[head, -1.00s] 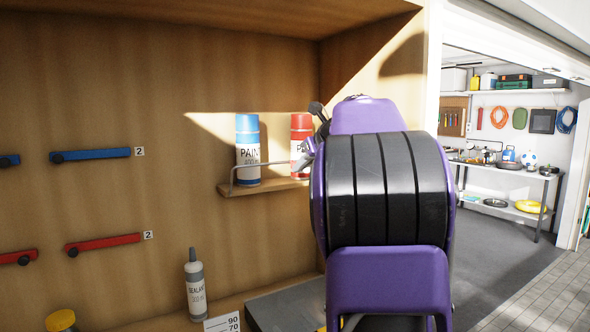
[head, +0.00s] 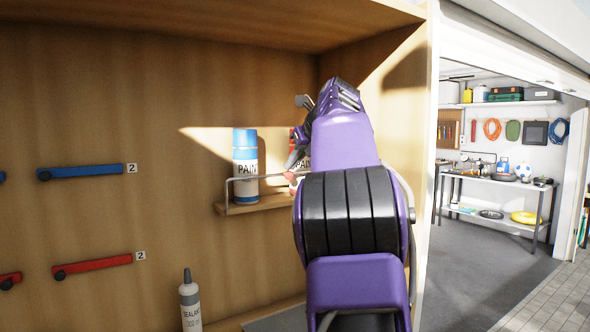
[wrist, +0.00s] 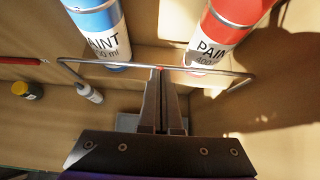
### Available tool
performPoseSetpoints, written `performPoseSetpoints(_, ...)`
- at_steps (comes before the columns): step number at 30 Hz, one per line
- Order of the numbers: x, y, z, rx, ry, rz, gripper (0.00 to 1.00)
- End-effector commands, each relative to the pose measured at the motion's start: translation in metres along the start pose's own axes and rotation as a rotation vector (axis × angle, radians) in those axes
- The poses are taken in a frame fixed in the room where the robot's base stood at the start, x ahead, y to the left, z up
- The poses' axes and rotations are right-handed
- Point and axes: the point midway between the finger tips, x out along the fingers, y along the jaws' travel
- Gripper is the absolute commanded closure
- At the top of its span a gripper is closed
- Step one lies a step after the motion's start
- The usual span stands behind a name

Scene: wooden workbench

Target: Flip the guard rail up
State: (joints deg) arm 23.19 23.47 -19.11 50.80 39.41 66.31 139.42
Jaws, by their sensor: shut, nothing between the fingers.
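The guard rail (head: 262,176) is a thin grey metal wire on a small wooden shelf (head: 250,208). In the head view its left post rises from the shelf and its bar runs across in front of the paint cans. The rail also shows in the wrist view (wrist: 105,67), passing right at my fingertips. My gripper (wrist: 161,70) is shut with nothing between the fingers. Its tips meet the middle of the bar, seemingly touching it. In the head view my arm hides the rail's right end.
A blue paint can (head: 245,165) and a red paint can (wrist: 226,35) stand behind the bar. A sealant bottle (head: 191,305) is below. Blue (head: 85,171) and red (head: 95,264) bars are on the back wall. The cabinet's side wall (head: 400,130) is close on the right.

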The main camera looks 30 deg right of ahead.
Motion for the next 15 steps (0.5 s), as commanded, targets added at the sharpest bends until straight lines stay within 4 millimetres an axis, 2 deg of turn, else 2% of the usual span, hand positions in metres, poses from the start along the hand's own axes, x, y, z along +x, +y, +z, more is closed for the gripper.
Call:
performPoseSetpoints(1, 0.0082, 0.0028, -0.0012, -0.002, 0.022, 0.01, 1.0)
performPoseSetpoints(15, 0.0121, 0.0021, -0.0069, 0.007, 0.103, 0.009, 1.0)
